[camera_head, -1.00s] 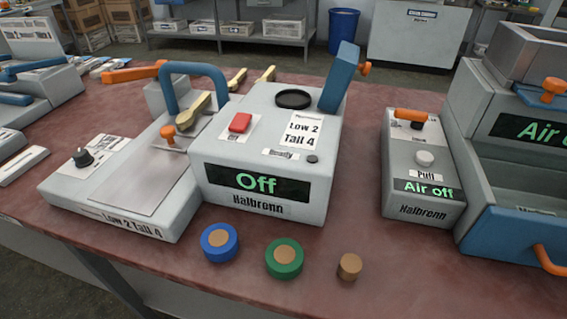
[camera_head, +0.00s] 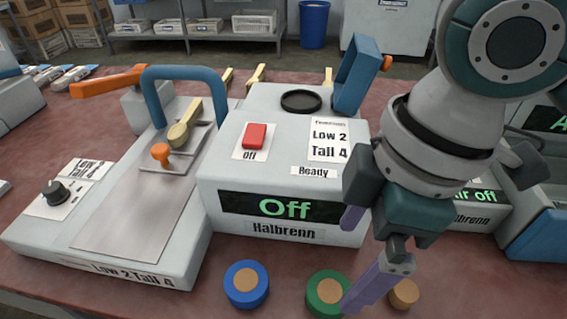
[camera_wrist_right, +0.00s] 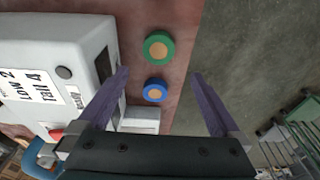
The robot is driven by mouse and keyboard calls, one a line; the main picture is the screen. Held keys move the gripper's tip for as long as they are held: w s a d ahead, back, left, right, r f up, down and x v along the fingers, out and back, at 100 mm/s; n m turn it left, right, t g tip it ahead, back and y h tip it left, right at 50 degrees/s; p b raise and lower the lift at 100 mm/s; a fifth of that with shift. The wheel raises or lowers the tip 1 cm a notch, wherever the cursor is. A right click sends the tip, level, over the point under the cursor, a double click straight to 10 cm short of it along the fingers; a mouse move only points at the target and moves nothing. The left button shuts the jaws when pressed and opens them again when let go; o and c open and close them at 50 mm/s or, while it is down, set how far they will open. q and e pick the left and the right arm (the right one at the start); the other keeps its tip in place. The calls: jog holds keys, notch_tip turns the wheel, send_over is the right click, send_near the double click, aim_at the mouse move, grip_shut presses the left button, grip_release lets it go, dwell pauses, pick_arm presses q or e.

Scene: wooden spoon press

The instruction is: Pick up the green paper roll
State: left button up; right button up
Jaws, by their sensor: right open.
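The green paper roll (camera_head: 322,292), a short green cylinder with a tan core, stands on the reddish bench in front of the machine marked "Off". The right wrist view also shows the green roll (camera_wrist_right: 160,47), ahead of my fingertips. My right gripper (camera_head: 350,263) is open and empty, with its purple fingers spread. In the head view one finger covers part of the roll's right side; I cannot tell whether it touches. My left gripper is not in view.
A blue roll (camera_head: 246,284) stands left of the green one, and a small tan roll (camera_head: 404,293) stands to its right. The "Off" machine (camera_head: 265,185) stands close behind. The bench's front edge is near the rolls, with open floor (camera_wrist_right: 240,60) beyond.

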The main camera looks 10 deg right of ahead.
jog(key=b, duration=0.1)
send_over(330, 290)
jog(key=f, duration=0.3)
jog(key=d+f, duration=0.1)
jog(key=shift+s+f, duration=0.2)
jog(key=shift+f, duration=0.2)
jog(key=f, duration=0.1)
jog(key=f+b, duration=0.1)
jog(key=f, duration=0.3)
jog(key=shift+w+a+b, duration=0.1)
jog(key=shift+a+b, duration=0.2)
jog(key=shift+a, duration=0.05)
jog(key=shift+c, duration=0.4)
jog(key=c, duration=1.2)
